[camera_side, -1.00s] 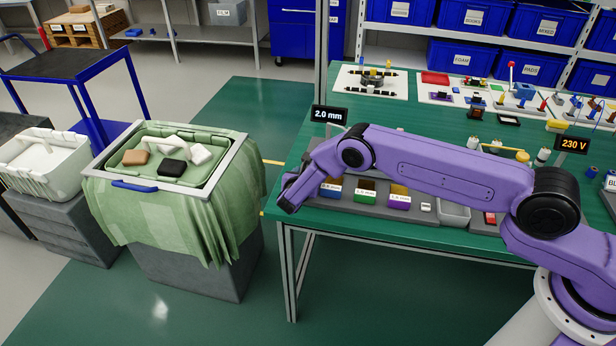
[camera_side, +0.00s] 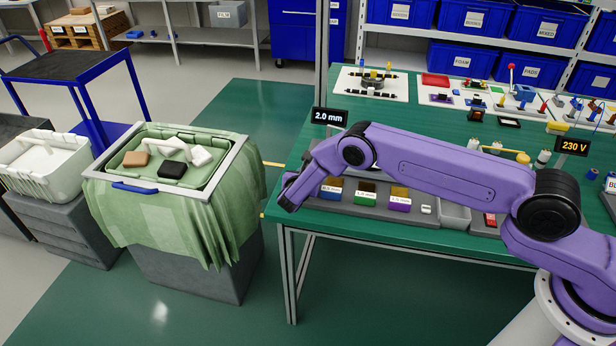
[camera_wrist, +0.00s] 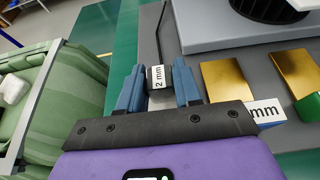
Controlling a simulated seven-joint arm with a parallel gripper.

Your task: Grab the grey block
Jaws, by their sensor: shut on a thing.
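In the wrist view, my gripper (camera_wrist: 158,88) has its two blue fingers on either side of a small grey block (camera_wrist: 158,92) with a white "2 mm" label. The fingers are shut on it. The block sits at the left end of a grey tray (camera_wrist: 200,62) on the workbench. In the side view, my wrist hides the block and the fingertips.
Gold-topped blocks (camera_wrist: 228,80) stand right of my gripper. The side view shows blue, green (camera_side: 364,201) and purple (camera_side: 400,205) fronts in the row. A "2.0 mm" display (camera_side: 329,116) stands behind. A cloth-draped green bin (camera_side: 205,185) with several blocks stands left, across a floor gap.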

